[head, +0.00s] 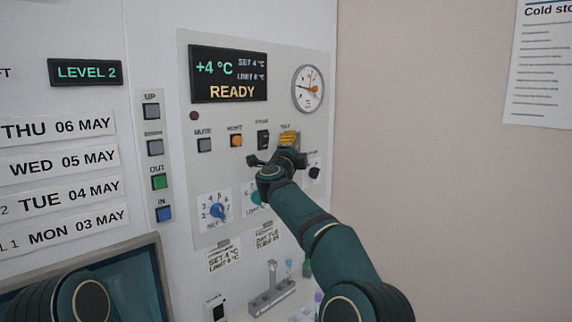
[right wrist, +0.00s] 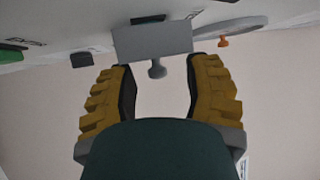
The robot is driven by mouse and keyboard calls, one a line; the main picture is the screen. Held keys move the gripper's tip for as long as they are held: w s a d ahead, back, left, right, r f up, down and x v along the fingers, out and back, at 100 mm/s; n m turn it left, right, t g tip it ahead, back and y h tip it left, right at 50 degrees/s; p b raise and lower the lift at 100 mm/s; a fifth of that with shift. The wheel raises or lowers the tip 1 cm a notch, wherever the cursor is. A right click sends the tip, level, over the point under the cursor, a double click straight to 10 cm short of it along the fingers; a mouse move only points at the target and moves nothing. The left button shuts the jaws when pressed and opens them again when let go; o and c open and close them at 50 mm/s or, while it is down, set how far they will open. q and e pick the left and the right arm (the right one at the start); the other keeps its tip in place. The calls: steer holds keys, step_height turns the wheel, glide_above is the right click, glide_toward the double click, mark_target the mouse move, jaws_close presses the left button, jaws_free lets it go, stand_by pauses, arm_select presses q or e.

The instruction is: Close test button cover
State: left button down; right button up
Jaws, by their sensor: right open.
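My right gripper (head: 286,149) is at the control panel, just under the TEST label, and it hides the test button there. In the right wrist view its two yellow ridged fingers (right wrist: 158,68) are apart. A grey plate with a small round knob, seemingly the test button cover (right wrist: 152,41), stands out from the panel at the fingertips. The knob shows in the gap between the fingers. I cannot tell whether either finger touches the plate. In the head view the cover is hidden or too small to make out. My left gripper is out of view.
The panel (head: 184,110) carries a READY display (head: 228,75), a round gauge (head: 308,88), an orange button (head: 236,140), a black switch (head: 263,139) and a blue dial (head: 217,211). A grey rack (head: 272,297) sits below.

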steer(key=shift+d+v, duration=0.25)
steer(key=shift+v, duration=0.85)
steer(key=v, duration=0.9)
